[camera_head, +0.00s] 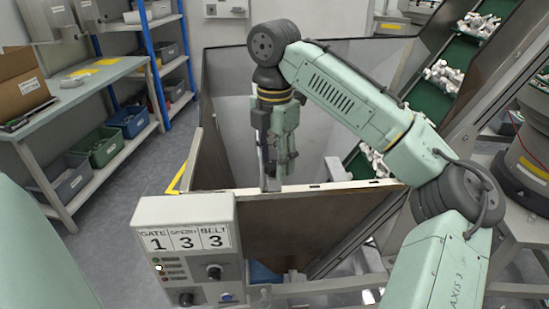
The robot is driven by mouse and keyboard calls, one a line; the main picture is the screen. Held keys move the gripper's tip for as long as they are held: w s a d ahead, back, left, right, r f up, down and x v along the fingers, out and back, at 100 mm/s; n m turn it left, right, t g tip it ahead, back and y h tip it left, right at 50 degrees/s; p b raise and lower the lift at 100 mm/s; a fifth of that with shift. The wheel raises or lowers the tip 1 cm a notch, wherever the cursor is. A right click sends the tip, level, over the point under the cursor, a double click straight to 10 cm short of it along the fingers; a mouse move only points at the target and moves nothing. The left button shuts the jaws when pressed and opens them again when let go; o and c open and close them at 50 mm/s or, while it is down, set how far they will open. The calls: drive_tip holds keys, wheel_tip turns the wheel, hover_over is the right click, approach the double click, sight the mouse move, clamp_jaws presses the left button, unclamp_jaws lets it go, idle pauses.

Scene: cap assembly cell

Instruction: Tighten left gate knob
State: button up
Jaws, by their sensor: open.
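A pale control box (185,235) stands at the lower middle, with a panel reading GATE 1, a blurred middle word 3, and BELT 3. A black knob (214,272) sits on its face, with another black knob (186,298) lower left and a small blue part beside it. Small lamps run down the left side, one lit. I cannot tell which part is the left gate knob. My gripper (270,180) points down behind the box, by the wall's upper edge and apart from these knobs. It is open; its fingertips are partly hard to make out.
A brown-panelled enclosure (300,220) stands behind and right of the box. Green conveyors with white parts (445,76) rise at the right. A workbench (85,78) with a cardboard box and bins below is at the left. The grey floor between bench and enclosure is clear.

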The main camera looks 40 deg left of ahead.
drive_tip(key=shift+c, duration=0.2)
drive_tip(key=c, duration=0.9)
drive_tip(key=shift+o, duration=0.2)
drive_tip(key=shift+m, duration=0.4)
drive_tip(key=m, duration=0.4)
drive_tip(key=shift+m, duration=0.4)
drive_tip(key=m, duration=0.5)
drive_tip(key=shift+d, duration=0.1)
drive_tip(key=m, duration=0.6)
drive_tip(key=shift+s+m, duration=0.15)
drive_tip(key=shift+m, duration=0.15)
drive_tip(key=m, duration=0.6)
